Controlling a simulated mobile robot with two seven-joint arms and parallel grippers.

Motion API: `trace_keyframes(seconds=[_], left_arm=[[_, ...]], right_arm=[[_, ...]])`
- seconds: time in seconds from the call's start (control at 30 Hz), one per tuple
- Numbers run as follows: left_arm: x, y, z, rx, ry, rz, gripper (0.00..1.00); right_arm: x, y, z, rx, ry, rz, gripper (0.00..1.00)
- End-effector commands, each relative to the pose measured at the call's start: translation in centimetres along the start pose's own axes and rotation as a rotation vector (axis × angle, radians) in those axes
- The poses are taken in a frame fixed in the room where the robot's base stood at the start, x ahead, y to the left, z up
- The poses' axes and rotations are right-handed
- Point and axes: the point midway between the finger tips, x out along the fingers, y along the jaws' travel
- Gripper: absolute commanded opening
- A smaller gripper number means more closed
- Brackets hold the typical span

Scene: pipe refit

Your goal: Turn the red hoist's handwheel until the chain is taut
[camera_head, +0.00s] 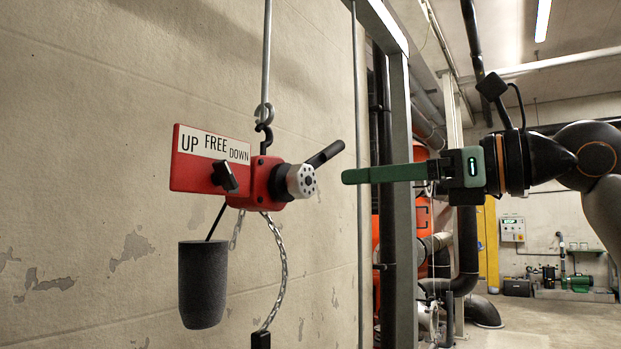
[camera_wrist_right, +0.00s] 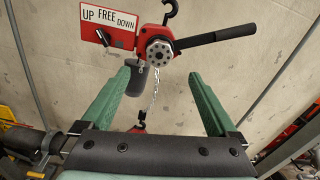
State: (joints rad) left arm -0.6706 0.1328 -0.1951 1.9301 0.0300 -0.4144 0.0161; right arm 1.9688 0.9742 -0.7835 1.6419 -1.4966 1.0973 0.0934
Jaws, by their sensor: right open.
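The red hoist (camera_head: 262,184) hangs by its top hook in front of the wall. Its pale, holed handwheel (camera_head: 301,181) faces right, with a black lever (camera_head: 325,153) beside it; the wheel also shows in the right wrist view (camera_wrist_right: 158,52). The chain (camera_head: 282,265) hangs in a curve below the hoist. A black selector knob (camera_head: 225,177) sits by the UP/FREE/DOWN plate (camera_head: 196,178); its setting is unclear. My right gripper (camera_head: 345,177) is open and empty, apart from the handwheel; its green fingers (camera_wrist_right: 162,72) spread below the wheel in the wrist view. My left gripper is out of view.
A dark grey chain bag (camera_head: 203,285) hangs below the plate. A grey steel post (camera_head: 402,200) stands behind my right fingers. A thin vertical rod (camera_head: 360,230) runs right of the hoist. Pipes and orange equipment lie farther back.

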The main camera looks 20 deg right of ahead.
Motion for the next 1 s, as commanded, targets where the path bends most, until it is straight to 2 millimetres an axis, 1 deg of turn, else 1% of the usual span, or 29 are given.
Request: trace_keyframes(seconds=[0.03, 0.3, 0.4, 0.5, 0.67, 0.93, 1.0], left_arm=[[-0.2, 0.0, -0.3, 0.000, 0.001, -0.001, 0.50], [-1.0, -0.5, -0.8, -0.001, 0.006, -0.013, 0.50], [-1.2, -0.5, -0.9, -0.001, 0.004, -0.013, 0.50], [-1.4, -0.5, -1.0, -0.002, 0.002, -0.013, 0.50], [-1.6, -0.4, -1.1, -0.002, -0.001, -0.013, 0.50], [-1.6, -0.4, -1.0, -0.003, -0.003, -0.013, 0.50], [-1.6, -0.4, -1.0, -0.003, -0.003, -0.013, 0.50]], right_arm=[[1.1, 0.0, 0.1, 0.001, 0.002, 0.003, 0.94], [6.7, 0.1, 0.2, 0.001, 0.001, 0.004, 0.94], [8.2, 0.1, 0.2, 0.001, 0.000, 0.003, 0.94], [9.4, 0.1, 0.1, 0.002, 0.000, 0.003, 0.94], [10.3, 0.1, 0.0, 0.001, -0.001, 0.002, 0.94], [10.4, 0.1, 0.0, 0.001, -0.001, 0.002, 0.94], [10.4, 0.1, 0.0, 0.001, -0.001, 0.002, 0.86]])
